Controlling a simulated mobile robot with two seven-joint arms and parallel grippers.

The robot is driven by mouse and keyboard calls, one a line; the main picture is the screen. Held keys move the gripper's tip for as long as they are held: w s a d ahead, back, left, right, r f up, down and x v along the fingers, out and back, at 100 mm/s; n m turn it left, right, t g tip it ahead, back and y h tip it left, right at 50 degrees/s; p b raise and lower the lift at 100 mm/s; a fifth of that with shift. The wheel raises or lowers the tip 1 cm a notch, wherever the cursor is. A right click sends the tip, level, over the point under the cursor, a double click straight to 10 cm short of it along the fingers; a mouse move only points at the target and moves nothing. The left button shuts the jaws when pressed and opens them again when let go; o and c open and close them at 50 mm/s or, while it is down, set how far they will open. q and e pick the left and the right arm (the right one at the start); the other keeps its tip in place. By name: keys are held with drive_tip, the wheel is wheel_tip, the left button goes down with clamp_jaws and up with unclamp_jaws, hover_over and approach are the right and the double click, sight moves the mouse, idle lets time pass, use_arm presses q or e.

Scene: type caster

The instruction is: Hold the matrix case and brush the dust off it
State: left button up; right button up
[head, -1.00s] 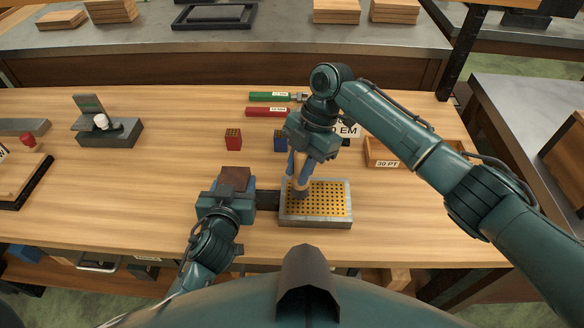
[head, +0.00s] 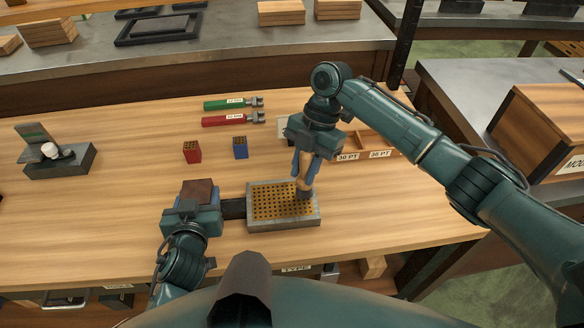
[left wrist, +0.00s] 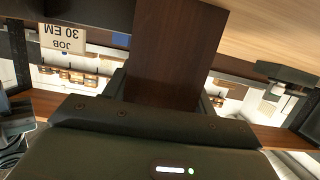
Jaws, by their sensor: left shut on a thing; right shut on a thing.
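The matrix case (head: 258,224) is a grey metal frame with a brass grid of dark holes, lying near the table's front edge. My left gripper (head: 234,209) is shut on its left side, at a dark bar. My right gripper (head: 308,158) is shut on a brush (head: 303,178) with a light wooden handle. The brush points down, its dark bristles at the right part of the grid. Whether dust lies there is too small to tell. The left wrist view shows a dark brown block and an upside-down "JOB 30 EM" card (left wrist: 62,38), but not the case clearly.
A red block (head: 192,152) and a blue block (head: 240,148) stand behind the case. Green (head: 226,104) and red (head: 228,120) handled tools lie further back. A wooden tray (head: 378,150) is partly behind my right arm. A grey device (head: 58,160) stands left. The left table is largely clear.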

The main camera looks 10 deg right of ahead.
drive_tip(key=shift+d, duration=0.55)
drive_tip(key=shift+a, duration=6.15)
wheel_tip(320, 180, up, 8)
use_arm(q)
drive_tip(key=o, duration=1.1)
drive_tip(key=shift+r, duration=0.1)
wheel_tip(320, 180, up, 10)
drive_tip(key=shift+f, duration=0.1)
